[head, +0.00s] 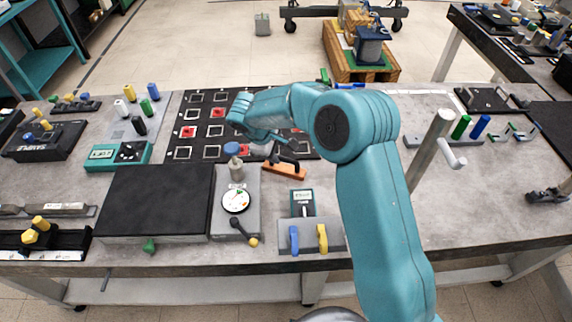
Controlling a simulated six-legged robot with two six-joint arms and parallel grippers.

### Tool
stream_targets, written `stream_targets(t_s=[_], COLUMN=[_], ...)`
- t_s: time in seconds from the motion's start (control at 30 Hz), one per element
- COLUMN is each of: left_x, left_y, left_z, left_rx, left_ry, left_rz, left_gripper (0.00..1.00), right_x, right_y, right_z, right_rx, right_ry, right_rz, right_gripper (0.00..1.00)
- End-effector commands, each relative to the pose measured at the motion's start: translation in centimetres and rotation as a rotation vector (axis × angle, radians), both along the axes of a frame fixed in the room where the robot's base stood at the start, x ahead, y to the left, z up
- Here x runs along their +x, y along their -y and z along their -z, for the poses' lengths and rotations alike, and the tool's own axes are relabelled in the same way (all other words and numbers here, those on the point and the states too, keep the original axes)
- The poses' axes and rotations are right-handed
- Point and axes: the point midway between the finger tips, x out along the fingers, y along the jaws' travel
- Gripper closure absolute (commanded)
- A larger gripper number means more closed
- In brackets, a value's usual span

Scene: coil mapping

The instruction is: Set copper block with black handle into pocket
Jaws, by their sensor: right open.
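The copper block (285,171) with a black handle lies at the front edge of the black board, right of the middle of the picture. Its dark handle (288,160) rises on top. My right arm reaches in from the lower right and bends back to the left over the board. My right gripper (280,146) is open, just above and beside the handle; contact cannot be told. The black board (170,148) has rows of white-outlined square pockets, some with red (188,132). My arm hides its right part. My left gripper is not in view.
A gauge unit (236,200) with a blue-topped post stands left of the block, beside a flat black plate (155,200). A teal meter (302,203) and a grey stand with blue and yellow handles (308,238) are in front. An upright post (430,150) stands at right.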

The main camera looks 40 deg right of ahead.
Motion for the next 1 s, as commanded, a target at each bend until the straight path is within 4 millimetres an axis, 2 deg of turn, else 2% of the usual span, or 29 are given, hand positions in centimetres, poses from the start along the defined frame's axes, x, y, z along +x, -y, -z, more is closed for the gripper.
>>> stream_targets(t_s=[0.23, 0.37, 0.5, 0.77, 0.9, 1.0], left_x=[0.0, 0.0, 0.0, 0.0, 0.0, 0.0], left_y=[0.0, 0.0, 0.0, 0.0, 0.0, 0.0], left_z=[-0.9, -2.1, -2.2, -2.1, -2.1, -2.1], left_rx=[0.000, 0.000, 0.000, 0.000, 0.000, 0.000], left_ry=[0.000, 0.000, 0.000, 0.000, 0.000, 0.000], left_rz=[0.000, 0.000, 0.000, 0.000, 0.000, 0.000], left_gripper=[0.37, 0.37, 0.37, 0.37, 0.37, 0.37], right_x=[0.3, 0.6, 0.8, 0.9, 0.9, 0.9], right_y=[1.2, 2.2, 3.0, 3.1, 3.1, 3.1], right_z=[1.8, 3.7, 5.4, 5.7, 5.7, 5.7], right_rx=[0.001, 0.000, 0.001, 0.000, 0.000, 0.001], right_ry=[-0.002, -0.003, 0.000, 0.002, 0.002, 0.001], right_rz=[0.002, 0.001, 0.002, 0.000, 0.000, 0.000], right_gripper=[0.53, 0.53, 0.53, 0.53, 0.99, 1.00])
